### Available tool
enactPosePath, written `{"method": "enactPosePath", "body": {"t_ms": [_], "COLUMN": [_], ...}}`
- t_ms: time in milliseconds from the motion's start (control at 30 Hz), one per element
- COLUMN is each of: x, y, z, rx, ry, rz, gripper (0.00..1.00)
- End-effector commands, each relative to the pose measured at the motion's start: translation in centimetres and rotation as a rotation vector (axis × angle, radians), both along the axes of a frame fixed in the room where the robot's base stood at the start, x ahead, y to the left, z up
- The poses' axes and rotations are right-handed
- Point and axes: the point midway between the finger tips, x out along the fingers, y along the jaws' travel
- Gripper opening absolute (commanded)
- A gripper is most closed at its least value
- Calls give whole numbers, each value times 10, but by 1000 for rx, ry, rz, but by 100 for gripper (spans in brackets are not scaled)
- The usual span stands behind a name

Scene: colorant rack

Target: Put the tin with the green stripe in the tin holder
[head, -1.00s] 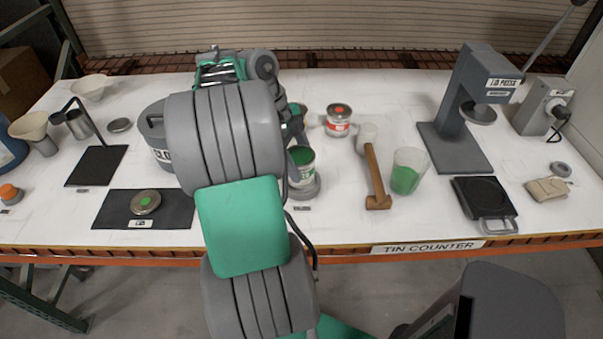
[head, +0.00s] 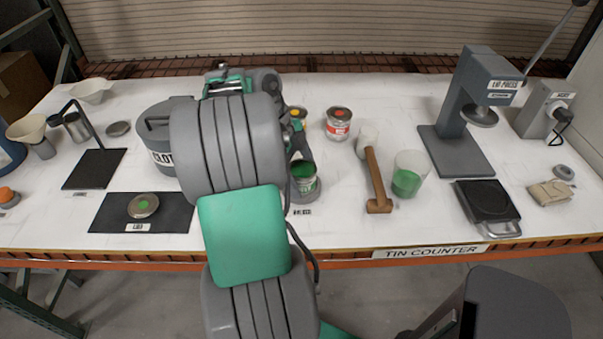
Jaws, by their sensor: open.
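The tin with the green stripe (head: 306,184) shows right of my forearm, its open top dark green inside. It appears to sit low in the tin holder (head: 310,194), a grey round base near the middle of the counter. The holder's left side is hidden by my arm, so how fully the tin is seated cannot be told. My gripper (head: 297,148) is open just behind and above the tin. My arm covers much of it, and whether its fingers touch the tin is unclear.
A red-striped tin (head: 339,123) stands behind right; a yellow-topped tin (head: 298,113) is partly hidden. A grey canister (head: 160,145) is left of my arm. The counter's front strip (head: 340,230) is clear.

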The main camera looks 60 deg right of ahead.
Motion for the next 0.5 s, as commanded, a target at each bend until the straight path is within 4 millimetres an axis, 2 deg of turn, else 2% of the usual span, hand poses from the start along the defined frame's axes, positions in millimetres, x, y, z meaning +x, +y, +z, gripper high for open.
{"method": "enactPosePath", "body": {"t_ms": [133,267,367,500], "x": [0,5,14,28], "y": [0,-1,1,1], "z": [2,15,37,76], "rx": [0,-3,-1,-2], "ry": [0,0,-1,-1], "rz": [0,1,2,1], "gripper": [87,87,87,87]}}
